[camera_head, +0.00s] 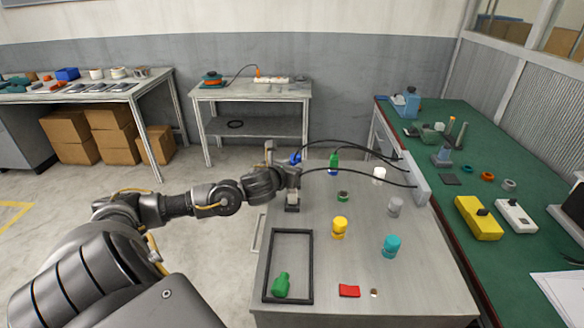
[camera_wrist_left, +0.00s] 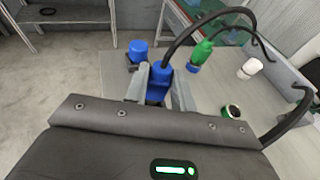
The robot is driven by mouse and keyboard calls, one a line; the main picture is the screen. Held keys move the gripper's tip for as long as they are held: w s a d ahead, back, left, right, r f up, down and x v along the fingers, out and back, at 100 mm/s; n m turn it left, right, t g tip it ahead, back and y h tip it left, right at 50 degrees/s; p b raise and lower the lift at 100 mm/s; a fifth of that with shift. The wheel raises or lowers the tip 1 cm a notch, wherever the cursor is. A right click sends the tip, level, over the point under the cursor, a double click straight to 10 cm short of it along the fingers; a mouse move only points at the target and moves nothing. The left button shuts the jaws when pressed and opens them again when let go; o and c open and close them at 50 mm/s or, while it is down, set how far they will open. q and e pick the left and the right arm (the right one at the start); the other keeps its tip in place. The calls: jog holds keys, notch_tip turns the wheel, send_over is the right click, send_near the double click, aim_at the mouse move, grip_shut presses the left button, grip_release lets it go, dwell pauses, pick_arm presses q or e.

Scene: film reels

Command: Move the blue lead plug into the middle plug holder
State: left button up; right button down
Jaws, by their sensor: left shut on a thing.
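My left gripper (camera_wrist_left: 160,98) is shut on the blue lead plug (camera_wrist_left: 158,80), which sits between its fingers with a black cable curving up from its top. In the head view the plug's blue (camera_head: 296,158) shows just beyond my left gripper (camera_head: 290,172), over the far left of the grey table. A blue cylinder (camera_wrist_left: 138,50) on a dark base stands beyond the plug in the left wrist view. A green plug (camera_head: 334,159) with a cable stands upright to the right, blue at its foot. I cannot tell which piece is the middle plug holder. My right gripper is not in view.
A white cylinder (camera_head: 379,174), a grey one (camera_head: 395,206) and a small dark round piece (camera_head: 343,196) stand to the right. Yellow (camera_head: 339,229) and teal (camera_head: 391,246) pieces stand nearer. A black frame (camera_head: 312,262) lies front left. Cables arch from the grey block (camera_head: 417,180).

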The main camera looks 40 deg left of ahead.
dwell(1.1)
pick_arm(q)
jog(key=shift+f+b, duration=0.85)
jog(key=shift+b, duration=0.35)
jog(key=shift+r, duration=0.15)
jog(key=shift+r+p, duration=0.6)
jog(key=shift+r, duration=0.1)
dwell(0.8)
jog(key=shift+f+b, duration=0.85)
jog(key=shift+b, duration=0.35)
jog(key=o, duration=0.7)
